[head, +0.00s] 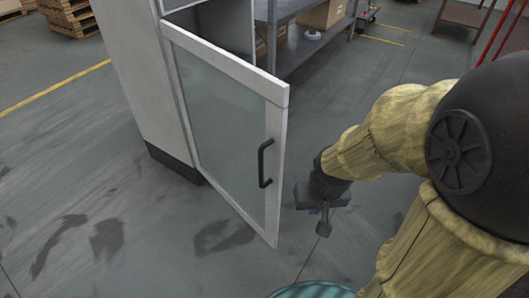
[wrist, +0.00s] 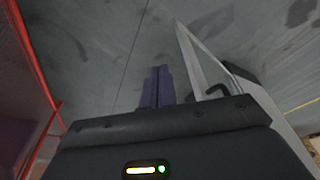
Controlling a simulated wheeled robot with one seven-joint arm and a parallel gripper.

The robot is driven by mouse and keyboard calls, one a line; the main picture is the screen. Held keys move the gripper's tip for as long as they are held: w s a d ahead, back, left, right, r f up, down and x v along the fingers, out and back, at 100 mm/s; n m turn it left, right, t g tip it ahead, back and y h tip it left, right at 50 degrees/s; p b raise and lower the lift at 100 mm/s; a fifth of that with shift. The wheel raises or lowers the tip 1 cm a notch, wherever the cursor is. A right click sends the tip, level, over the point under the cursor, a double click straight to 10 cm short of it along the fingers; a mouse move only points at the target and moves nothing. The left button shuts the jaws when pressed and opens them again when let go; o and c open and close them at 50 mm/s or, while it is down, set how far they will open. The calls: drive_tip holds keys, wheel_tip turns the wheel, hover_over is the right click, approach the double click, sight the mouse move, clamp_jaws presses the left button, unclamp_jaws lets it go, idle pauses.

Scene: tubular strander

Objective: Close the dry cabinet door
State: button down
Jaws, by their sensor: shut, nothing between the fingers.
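The dry cabinet (head: 150,75) is a pale cabinet with a dark base at the upper left of the head view. Its door (head: 225,110), a white frame with a glass pane, stands open and swung out toward me. A black bar handle (head: 264,163) is on the door's free edge side. My gripper (head: 324,228) is shut and empty, to the right of the door and apart from it. In the wrist view the gripper fingers (wrist: 157,88) show together at the middle, with the door frame (wrist: 205,62) and handle (wrist: 217,91) to their right.
A grey shelf unit (head: 295,45) with a cardboard box (head: 322,14) stands behind the door. Wooden pallets (head: 68,15) lie at the far upper left. Red framing (head: 500,35) is at the upper right. A teal rounded object (head: 312,290) shows at the bottom edge.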

drive_tip(key=shift+r, duration=0.1)
drive_tip(key=w+a+r+n+g+h+p, duration=0.1)
drive_tip(key=w+a+r+n+p, duration=0.4)
drive_tip(key=p, duration=0.6)
drive_tip(key=a+r+n+g+h+p, duration=0.1)
drive_tip(key=a+r+n+h+p, duration=0.15)
drive_tip(key=r+n+p, duration=0.65)
drive_tip(key=w+a+f+n+t+h+p, duration=0.2)
drive_tip(key=a+n+p, duration=0.2)
drive_tip(key=a, duration=0.3)
drive_tip(key=w+a+f+n+t+h+p, duration=0.1)
drive_tip(key=w+a+f+n+t+p, duration=0.1)
drive_tip(key=a+n+p, duration=0.2)
drive_tip(key=a+n, duration=0.3)
drive_tip(key=shift+f+t+h+p, duration=0.15)
drive_tip(key=shift+t+h+p, duration=0.15)
drive_tip(key=shift+t+h, duration=0.1)
